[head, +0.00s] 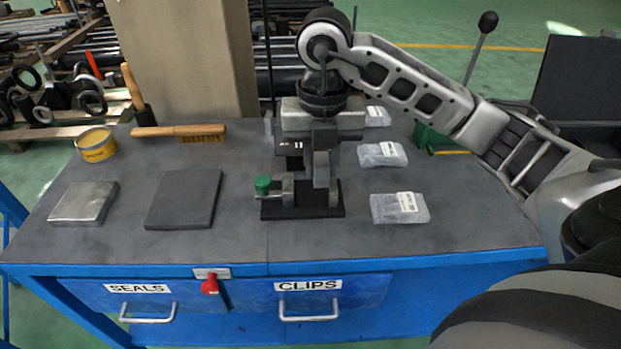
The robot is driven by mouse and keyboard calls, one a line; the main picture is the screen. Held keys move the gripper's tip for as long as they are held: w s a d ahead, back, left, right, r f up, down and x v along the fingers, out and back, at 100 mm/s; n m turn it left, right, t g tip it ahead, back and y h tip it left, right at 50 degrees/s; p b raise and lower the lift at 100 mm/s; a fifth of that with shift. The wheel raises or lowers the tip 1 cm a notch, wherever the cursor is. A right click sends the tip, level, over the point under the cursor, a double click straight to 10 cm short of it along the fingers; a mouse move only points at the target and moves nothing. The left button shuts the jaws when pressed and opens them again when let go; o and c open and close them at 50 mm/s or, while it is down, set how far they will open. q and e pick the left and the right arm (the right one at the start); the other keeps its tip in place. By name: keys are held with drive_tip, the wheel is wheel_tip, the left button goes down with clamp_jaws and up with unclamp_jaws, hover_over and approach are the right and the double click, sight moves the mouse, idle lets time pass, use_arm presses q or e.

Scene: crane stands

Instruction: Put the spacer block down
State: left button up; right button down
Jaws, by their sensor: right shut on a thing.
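My right gripper (312,178) points down over the middle of the bench, just above or at a black base plate (332,212). It is shut on a narrow grey piece, taken as the spacer block (321,170), which the fingers largely hide. I cannot tell whether this piece touches the plate. A small metal clamp with a green knob (263,185) stands at the plate's left. A bare metal block (84,203) lies flat at the bench's left. My left gripper is not in view.
A dark flat pad (185,199) lies left of the plate. A brush (180,132) and a yellow tin (96,144) stand behind it. Clear bags (399,208) lie on the right. The blue bench (445,235) has free top at the front right.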

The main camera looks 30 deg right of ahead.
sight(311, 196)
drive_tip(key=shift+w+f, duration=0.55)
drive_tip(key=shift+f, duration=0.2)
drive_tip(key=shift+w+a+f, duration=0.1)
drive_tip(key=shift+w+f, duration=0.25)
drive_tip(key=shift+w, duration=0.05)
drive_tip(key=f, duration=0.2)
drive_tip(key=f+p, duration=0.1)
drive_tip(key=shift+w+f, duration=0.15)
drive_tip(key=shift+w, duration=0.15)
drive_tip(key=shift+f, duration=0.4)
drive_tip(key=c, duration=1.5)
unclamp_jaws()
